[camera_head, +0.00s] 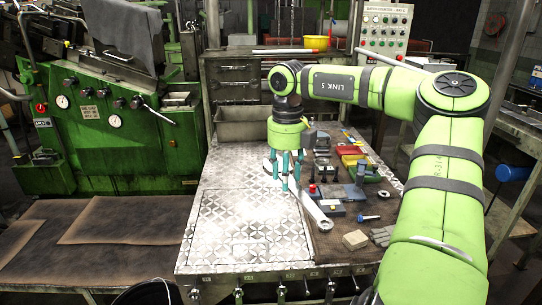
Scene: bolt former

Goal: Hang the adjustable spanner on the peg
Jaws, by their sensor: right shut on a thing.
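The adjustable spanner (309,208) is a long, light grey tool at the middle of the workbench. It slants down and right from my right gripper (286,180), and its lower end has a round hole. My right gripper comes down from above with teal fingers and is shut on the spanner near its upper end, which the fingers partly hide. I cannot tell whether the spanner is touching the bench top or just above it. I cannot make out the peg for certain. My left gripper is not in view.
The metal workbench (225,215) has a clear patterned left half. A green machine (110,130) stands at left.

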